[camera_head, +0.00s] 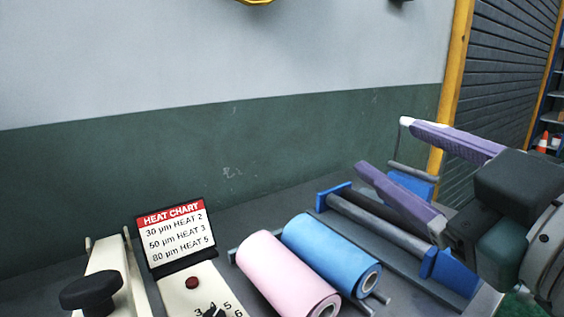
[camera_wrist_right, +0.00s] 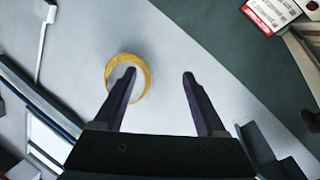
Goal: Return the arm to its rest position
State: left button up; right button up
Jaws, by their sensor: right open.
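My right gripper (camera_head: 400,150) is at the right in the head view, above the grey bench. Its two purple-grey fingers are spread apart and point to the left, with nothing seen between them. In the right wrist view the right gripper (camera_wrist_right: 160,80) also shows open, its fingers against the pale wall. Below and beside it in the head view is a roller stand with blue ends (camera_head: 335,196). My left gripper is not in the frames.
A pink roll (camera_head: 285,275) and a blue roll (camera_head: 330,255) lie on the bench. A heat chart (camera_head: 176,235) stands behind a cream sealer (camera_head: 195,290) with a dial. A black knob (camera_head: 90,291) is at the left. A yellow post (camera_head: 452,80) edges the shutter.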

jog(key=s+d+f+m+g+h, duration=0.55)
jog(key=s+d+f+h, duration=0.3)
jog(key=d+f, duration=0.4)
jog(key=s+d+f+g, duration=0.2)
jog(key=s+f+g, duration=0.15)
jog(key=s, duration=0.35)
jog(key=s+d+f+g, duration=0.1)
jog(key=s+f+g, duration=0.1)
jog(key=s+g, duration=0.4)
jog(key=s+a+f+m+t+y, duration=0.1)
jog(key=a+m+y, duration=0.2)
jog(key=a, duration=0.6)
notch_tip(320, 180, up, 43)
jog(key=p, duration=4.3)
jog(key=shift+d+r+h, duration=0.2)
jog(key=shift+h, duration=0.15)
